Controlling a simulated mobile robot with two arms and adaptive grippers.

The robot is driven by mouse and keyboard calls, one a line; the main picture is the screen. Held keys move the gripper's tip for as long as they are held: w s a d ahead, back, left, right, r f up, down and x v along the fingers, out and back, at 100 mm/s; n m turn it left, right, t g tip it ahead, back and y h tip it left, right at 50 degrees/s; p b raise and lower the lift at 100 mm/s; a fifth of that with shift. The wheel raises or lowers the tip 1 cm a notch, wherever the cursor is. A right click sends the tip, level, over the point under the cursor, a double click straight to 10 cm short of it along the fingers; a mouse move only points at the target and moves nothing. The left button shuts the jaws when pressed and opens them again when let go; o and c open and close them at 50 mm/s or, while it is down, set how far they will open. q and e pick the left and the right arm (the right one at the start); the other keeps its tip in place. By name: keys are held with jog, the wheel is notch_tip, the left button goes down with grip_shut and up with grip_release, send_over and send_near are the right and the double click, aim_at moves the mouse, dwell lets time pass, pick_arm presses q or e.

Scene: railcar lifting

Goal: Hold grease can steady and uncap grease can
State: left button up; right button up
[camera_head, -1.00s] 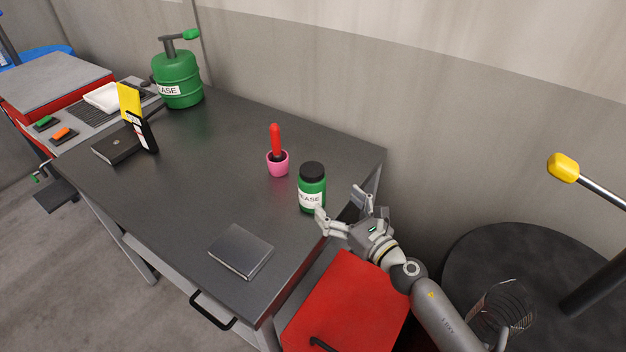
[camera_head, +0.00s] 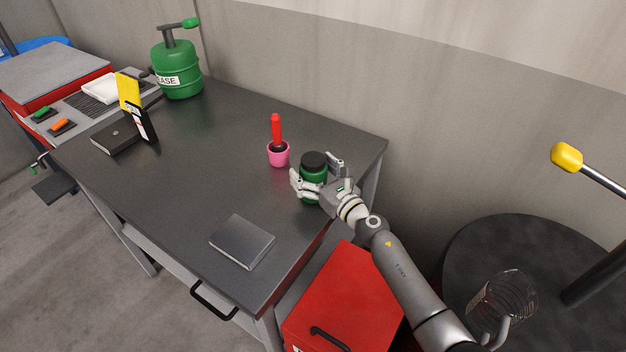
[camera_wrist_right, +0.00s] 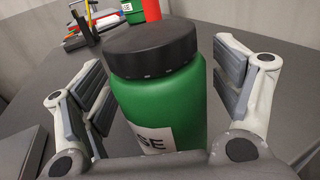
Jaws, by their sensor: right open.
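The green grease can (camera_head: 313,171) with its black cap (camera_head: 314,158) stands upright near the right edge of the dark table. In the right wrist view the can (camera_wrist_right: 160,110) fills the middle, its black cap (camera_wrist_right: 150,47) on top and part of a white label showing. My right gripper (camera_head: 318,178) is around the can, one finger on each side. In the wrist view, its open fingers (camera_wrist_right: 165,85) show a gap at the left of the can; the right finger is close to it. My left gripper is not in view.
A pink cup (camera_head: 278,154) with a red-handled tool stands just left of the can. A dark flat notebook (camera_head: 242,241) lies toward the front. A large green grease pump (camera_head: 178,75) stands at the back left. The table's middle is clear.

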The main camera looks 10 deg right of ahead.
aim_at(313, 160)
jog(key=shift+s+r, duration=0.1)
jog(key=shift+c, duration=0.7)
jog(key=c, duration=1.2)
jog(key=shift+r+p, duration=0.4)
jog(key=shift+r, duration=0.15)
jog(key=r+p, duration=0.3)
jog(key=shift+s+a+r, duration=0.1)
jog(key=shift+s+r, duration=0.1)
jog(key=shift+s+a+r+p, duration=1.05)
jog(key=shift+s+r+p, duration=0.4)
jog(key=shift+s+p, duration=0.5)
jog(key=shift+s+a+r+p, duration=1)
jog(key=shift+s+r+p, duration=0.4)
jog(key=shift+s+p, duration=0.55)
jog(key=shift+s+a+r+p, duration=1.05)
jog(key=shift+s+r+p, duration=0.4)
jog(key=shift+s+p, duration=0.5)
